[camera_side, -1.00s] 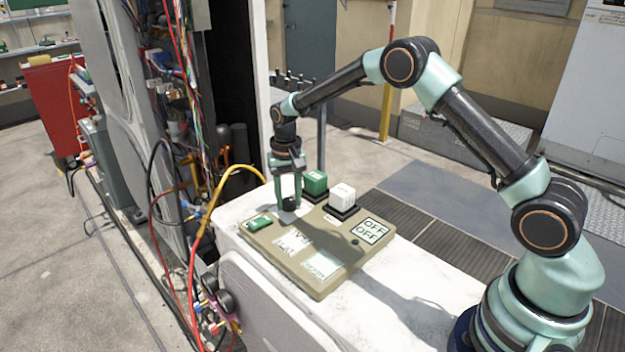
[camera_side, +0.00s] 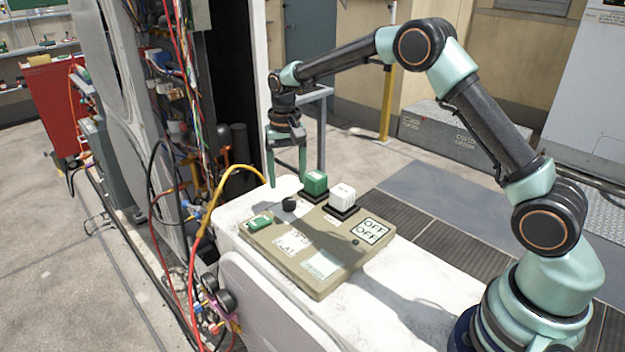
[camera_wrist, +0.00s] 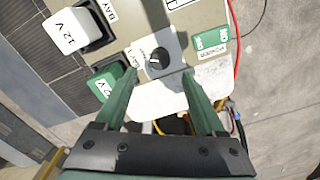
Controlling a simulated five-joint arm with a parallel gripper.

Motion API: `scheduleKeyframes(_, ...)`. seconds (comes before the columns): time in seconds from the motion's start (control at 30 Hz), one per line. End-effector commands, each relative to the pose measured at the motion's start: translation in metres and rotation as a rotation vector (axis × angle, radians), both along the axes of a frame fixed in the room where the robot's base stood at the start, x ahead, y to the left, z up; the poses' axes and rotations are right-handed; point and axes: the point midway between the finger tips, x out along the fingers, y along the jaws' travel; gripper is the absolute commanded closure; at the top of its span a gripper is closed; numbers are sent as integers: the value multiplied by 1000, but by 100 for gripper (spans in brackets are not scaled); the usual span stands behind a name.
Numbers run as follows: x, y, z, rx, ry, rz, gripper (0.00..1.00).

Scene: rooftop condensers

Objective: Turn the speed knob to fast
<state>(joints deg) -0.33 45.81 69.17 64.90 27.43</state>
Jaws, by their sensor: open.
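The speed knob (camera_side: 289,204) is a small black round knob near the far edge of the beige control panel (camera_side: 315,282). In the wrist view the knob (camera_wrist: 159,58) sits on a white label plate, with a light pointer mark on it. My gripper (camera_side: 287,182) is open and empty, pointing down, above and slightly behind the knob, not touching it. In the wrist view my gripper's fingers (camera_wrist: 162,72) reach up from below, spread to either side of the knob's line. The lettering around the knob is too small to read.
A green block (camera_side: 314,182) and a white block (camera_side: 342,194) stand on black bases at the panel's far right. A green switch (camera_side: 259,222) is at its left, and an OFF plate (camera_side: 371,231) at its right. Cables and a yellow hose (camera_side: 226,182) hang at the left.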

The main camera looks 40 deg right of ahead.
Motion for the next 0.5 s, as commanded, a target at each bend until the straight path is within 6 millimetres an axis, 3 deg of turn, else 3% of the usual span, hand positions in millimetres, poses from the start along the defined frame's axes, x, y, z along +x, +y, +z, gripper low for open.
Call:
scheduleKeyframes(0.2,1,0,40,0,-4,-1,28)
scheduleKeyframes(0.5,0,0,58,0,-1,-1,28)
